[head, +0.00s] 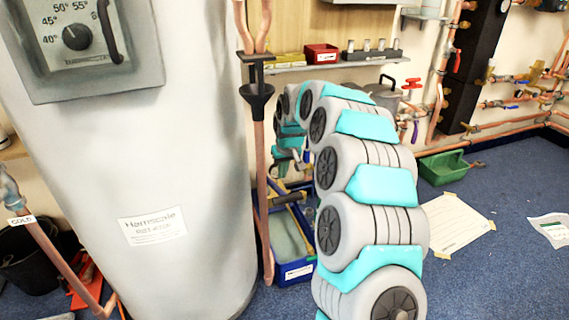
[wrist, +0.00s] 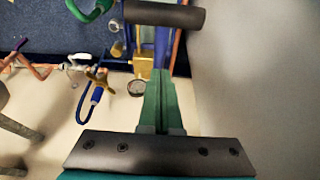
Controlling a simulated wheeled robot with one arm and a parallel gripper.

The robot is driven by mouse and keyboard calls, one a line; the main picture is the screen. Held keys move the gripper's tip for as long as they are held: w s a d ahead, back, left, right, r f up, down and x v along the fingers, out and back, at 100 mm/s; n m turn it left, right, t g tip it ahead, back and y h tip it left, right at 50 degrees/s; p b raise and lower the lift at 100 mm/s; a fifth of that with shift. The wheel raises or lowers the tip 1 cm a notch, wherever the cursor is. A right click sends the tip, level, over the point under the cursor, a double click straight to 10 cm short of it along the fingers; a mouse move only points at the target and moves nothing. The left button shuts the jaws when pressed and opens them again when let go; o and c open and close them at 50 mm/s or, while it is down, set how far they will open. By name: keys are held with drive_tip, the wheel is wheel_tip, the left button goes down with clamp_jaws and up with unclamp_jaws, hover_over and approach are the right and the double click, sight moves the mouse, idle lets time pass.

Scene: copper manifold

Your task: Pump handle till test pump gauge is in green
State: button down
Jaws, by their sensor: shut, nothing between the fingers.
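The test pump shows in the head view as a blue tub (head: 296,272) with a white label, low on the floor between the cylinder and my arm. Its upper parts are partly hidden by my arm. In the wrist view, the pump handle's dark grip (wrist: 165,14) lies across the top. The small round pump gauge (wrist: 136,88) is left of my fingers; its needle and colours are too small to read. My gripper (wrist: 161,78) is shut and empty, its green fingertips apart in the picture from the dark grip.
A large grey cylinder (head: 185,180) stands close left of the pump, with a copper pipe (head: 262,190) between. A brass fitting with a blue-sleeved hose (wrist: 85,105) is left of my fingers. A green tray (head: 443,168) and paper sheet (head: 447,225) lie on open carpet at right.

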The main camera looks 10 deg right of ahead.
sight(284, 193)
drive_tip(key=shift+x, duration=0.95)
drive_tip(key=shift+s+d+f, duration=0.1)
drive_tip(key=shift+s+f, duration=0.1)
drive_tip(key=shift+s, duration=0.3)
drive_tip(key=shift+s+d+f, duration=0.1)
drive_tip(key=shift+s+f, duration=0.05)
drive_tip(key=shift+s, duration=0.3)
drive_tip(key=shift+s+f, duration=0.55)
drive_tip(key=shift+s, duration=0.2)
